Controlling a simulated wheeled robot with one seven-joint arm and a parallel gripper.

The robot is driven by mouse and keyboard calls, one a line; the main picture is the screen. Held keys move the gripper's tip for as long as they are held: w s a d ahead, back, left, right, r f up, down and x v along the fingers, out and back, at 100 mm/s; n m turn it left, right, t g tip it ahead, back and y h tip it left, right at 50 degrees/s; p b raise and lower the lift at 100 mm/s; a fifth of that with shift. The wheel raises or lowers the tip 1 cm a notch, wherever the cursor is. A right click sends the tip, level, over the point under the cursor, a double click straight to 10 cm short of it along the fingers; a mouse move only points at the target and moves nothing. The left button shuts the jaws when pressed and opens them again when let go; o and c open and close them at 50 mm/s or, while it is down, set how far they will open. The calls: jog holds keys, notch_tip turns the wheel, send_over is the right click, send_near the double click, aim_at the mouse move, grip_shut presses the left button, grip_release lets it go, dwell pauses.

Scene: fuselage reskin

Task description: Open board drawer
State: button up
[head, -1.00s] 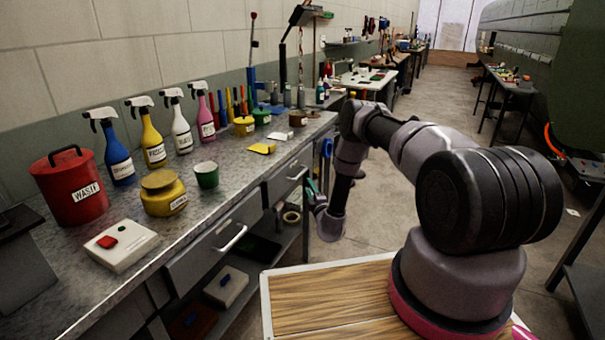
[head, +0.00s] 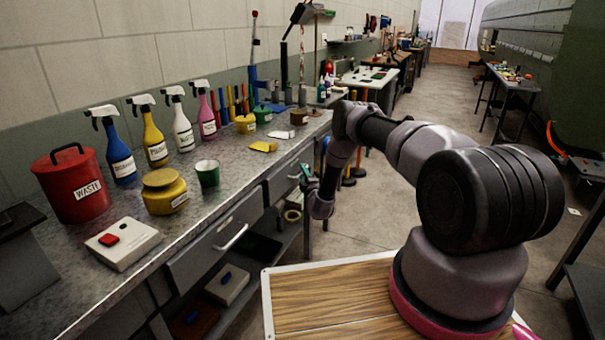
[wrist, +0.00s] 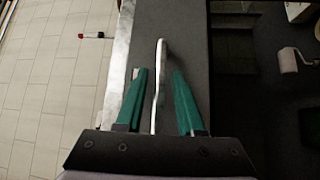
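My gripper (wrist: 159,75) has teal fingers, spread open, in the wrist view. A pale drawer handle (wrist: 159,52) lies between the fingers, with a visible gap to each side. The handle stands on a dark grey drawer front (wrist: 182,30). In the head view my gripper (head: 304,172) is at the far drawer under the workbench, and its fingers partly hide that drawer's handle. The near drawer (head: 205,256) has its own bright handle (head: 232,238) and looks closed. No label shows which one is the board drawer.
The workbench top (head: 235,193) holds a red waste can (head: 72,187), spray bottles, and a yellow tin (head: 163,193). Under the drawers, an open shelf holds a white box (head: 228,285) and a tape roll (head: 292,215).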

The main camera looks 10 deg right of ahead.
grip_shut()
dwell(1.2)
